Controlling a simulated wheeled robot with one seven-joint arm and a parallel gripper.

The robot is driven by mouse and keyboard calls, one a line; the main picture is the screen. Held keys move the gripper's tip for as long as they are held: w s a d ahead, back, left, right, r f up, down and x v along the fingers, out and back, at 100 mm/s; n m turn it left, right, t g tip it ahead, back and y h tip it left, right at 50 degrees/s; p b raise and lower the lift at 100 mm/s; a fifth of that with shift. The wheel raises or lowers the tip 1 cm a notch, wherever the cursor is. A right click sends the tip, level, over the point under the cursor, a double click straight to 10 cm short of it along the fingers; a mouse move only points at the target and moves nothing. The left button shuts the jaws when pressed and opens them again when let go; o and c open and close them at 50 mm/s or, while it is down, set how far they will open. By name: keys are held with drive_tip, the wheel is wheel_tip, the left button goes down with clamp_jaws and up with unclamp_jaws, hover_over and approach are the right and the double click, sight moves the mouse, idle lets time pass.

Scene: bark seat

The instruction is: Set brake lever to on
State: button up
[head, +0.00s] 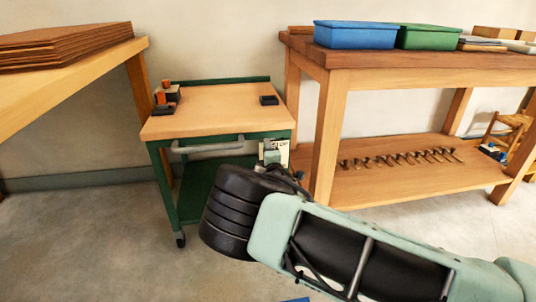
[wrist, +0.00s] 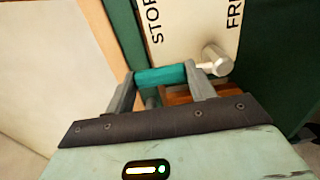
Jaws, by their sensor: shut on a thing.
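The brake lever has a teal grip (wrist: 160,76) and a metal pivot bolt (wrist: 216,60) in the wrist view. My gripper (wrist: 162,78) is shut on the teal grip, one finger at each end. The lever runs left from the bolt. The grip lies on the STOP side of the bolt. In the head view the label plate (head: 278,150) is on the right front of the cart (head: 215,110); my arm partly hides that area.
The cart has a wooden top, green frame, grey handle (head: 208,146) and a caster (head: 180,239). A dark-and-orange device (head: 165,99) and a small black block (head: 269,100) stand on top. Wooden benches flank it left and right (head: 325,140). The floor at front left is clear.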

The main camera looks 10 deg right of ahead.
drive_tip(key=o, duration=1.4)
drive_tip(key=s+p, duration=0.4)
drive_tip(key=s, duration=1.3)
drive_tip(key=shift+s+p, duration=0.25)
drive_tip(key=shift+p, duration=0.05)
